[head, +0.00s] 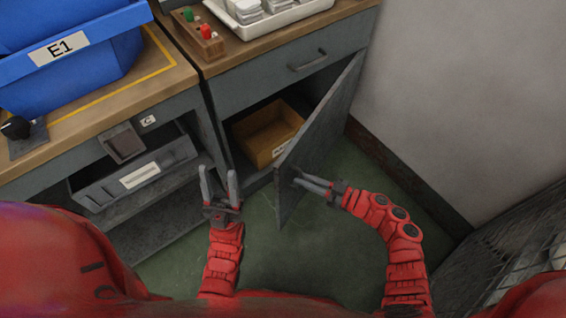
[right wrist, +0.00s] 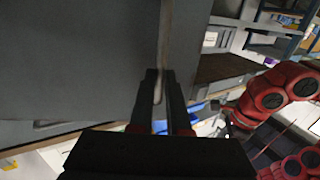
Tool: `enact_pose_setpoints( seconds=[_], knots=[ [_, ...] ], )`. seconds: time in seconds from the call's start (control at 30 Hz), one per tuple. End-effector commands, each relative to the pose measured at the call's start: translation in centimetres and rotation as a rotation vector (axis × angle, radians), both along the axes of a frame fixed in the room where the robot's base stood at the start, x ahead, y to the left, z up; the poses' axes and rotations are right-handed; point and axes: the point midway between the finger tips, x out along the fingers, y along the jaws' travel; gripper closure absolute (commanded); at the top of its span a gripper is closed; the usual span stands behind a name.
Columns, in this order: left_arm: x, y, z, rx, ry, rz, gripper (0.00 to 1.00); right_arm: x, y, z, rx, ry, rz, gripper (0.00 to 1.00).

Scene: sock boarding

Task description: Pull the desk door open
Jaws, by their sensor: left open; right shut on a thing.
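The grey desk door (head: 322,135) stands swung open from the cabinet, its free edge towards me. My right gripper (head: 298,178) is shut at the door's outer face near that edge. In the right wrist view, my right gripper (right wrist: 160,85) has its fingers closed about a thin pale piece, apparently the door handle, beside the door (right wrist: 75,60); the fingers hide most of it. My left gripper (head: 219,185) is open and empty, fingers pointing up, left of the door and in front of the cabinet opening.
An open-topped wooden box (head: 268,132) sits inside the cabinet. A closed drawer with a handle (head: 307,61) is above. A blue bin (head: 75,50) and a white tray (head: 268,18) stand on the desk tops. A wall (head: 455,90) is to the right; green floor (head: 285,245) is clear below the door.

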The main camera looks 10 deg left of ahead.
Motion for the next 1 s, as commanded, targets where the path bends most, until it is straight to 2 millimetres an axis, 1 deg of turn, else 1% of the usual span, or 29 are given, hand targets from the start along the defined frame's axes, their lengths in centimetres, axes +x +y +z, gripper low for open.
enact_pose_setpoints(
  seconds=[0.03, 0.17, 0.2, 0.3, 0.4, 0.5, 0.6, 0.7, 1.0],
  knots=[
    [0.0, 0.0, 0.6, 0.000, 0.000, 0.000, 0.50, -0.2, -2.0, 0.0, -0.010, 0.004, -0.014, 1.00],
    [0.0, 0.0, 0.7, 0.000, 0.000, 0.000, 0.50, -1.2, -6.3, -0.3, -0.010, 0.005, -0.017, 1.00],
    [0.0, 0.0, 0.6, 0.000, 0.000, 0.000, 0.50, -1.4, -7.6, -0.4, -0.011, 0.004, -0.017, 1.00],
    [0.0, 0.0, -0.1, 0.000, 0.000, 0.000, 0.50, -1.8, -10.6, -0.6, -0.011, 0.004, -0.020, 1.00],
    [0.0, 0.0, -0.8, 0.000, 0.000, 0.000, 0.50, -1.9, -13.0, -0.8, -0.013, 0.003, -0.022, 1.00],
    [0.0, 0.0, -1.4, 0.000, 0.000, 0.000, 0.50, -1.8, -14.8, -0.6, -0.013, -0.001, -0.025, 1.00],
    [0.0, 0.0, -1.7, 0.000, 0.000, 0.000, 0.50, -2.0, -16.0, -0.3, -0.008, -0.002, -0.026, 1.00],
    [0.0, 0.0, -1.8, 0.000, 0.000, 0.000, 0.50, -2.0, -16.7, -0.1, -0.008, -0.006, -0.029, 1.00],
    [0.0, 0.0, -1.8, 0.000, 0.000, 0.000, 0.50, -1.9, -17.0, 0.3, -0.005, -0.010, -0.029, 1.00]
  ],
)
